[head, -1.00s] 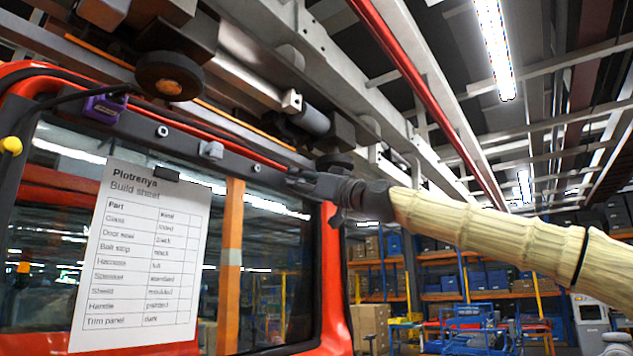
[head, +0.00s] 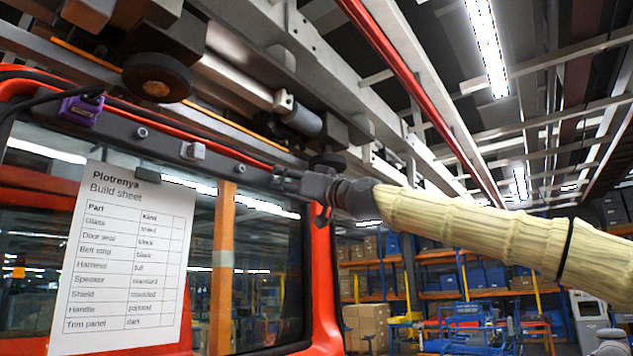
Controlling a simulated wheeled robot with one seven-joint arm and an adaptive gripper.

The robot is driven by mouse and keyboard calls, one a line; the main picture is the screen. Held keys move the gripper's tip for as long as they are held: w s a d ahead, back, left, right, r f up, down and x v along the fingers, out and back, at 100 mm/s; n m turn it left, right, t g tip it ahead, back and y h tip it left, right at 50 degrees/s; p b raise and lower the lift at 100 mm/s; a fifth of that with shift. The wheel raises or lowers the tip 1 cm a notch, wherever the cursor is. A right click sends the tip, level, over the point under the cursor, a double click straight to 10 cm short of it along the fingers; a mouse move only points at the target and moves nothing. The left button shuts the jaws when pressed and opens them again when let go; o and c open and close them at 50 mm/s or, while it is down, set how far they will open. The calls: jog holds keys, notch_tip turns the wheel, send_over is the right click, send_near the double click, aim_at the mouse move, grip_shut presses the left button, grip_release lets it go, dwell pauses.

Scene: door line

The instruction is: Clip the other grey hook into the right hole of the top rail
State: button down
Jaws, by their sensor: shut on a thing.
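The top rail (head: 230,164) is the dark bar along the top of the red door frame. One grey hook (head: 193,150) sits on the rail, left of my gripper. A small light ring or stud (head: 142,131) shows further left on the rail. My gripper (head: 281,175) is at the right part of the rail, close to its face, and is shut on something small. That thing is mostly hidden by the fingers, so I cannot make out the held hook clearly. The right hole is not visible; my gripper covers that part of the rail.
A build sheet (head: 120,262) hangs over the door glass from a dark clip. A purple part (head: 80,110) sits at the rail's left. A black roller (head: 156,77) and metal beams hang close above the rail. Shelves and boxes stand far behind on the right.

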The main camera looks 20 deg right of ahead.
jog(key=shift+w+d+r, duration=0.1)
jog(key=shift+d+r, duration=0.1)
jog(key=shift+r, duration=0.05)
dwell(1.2)
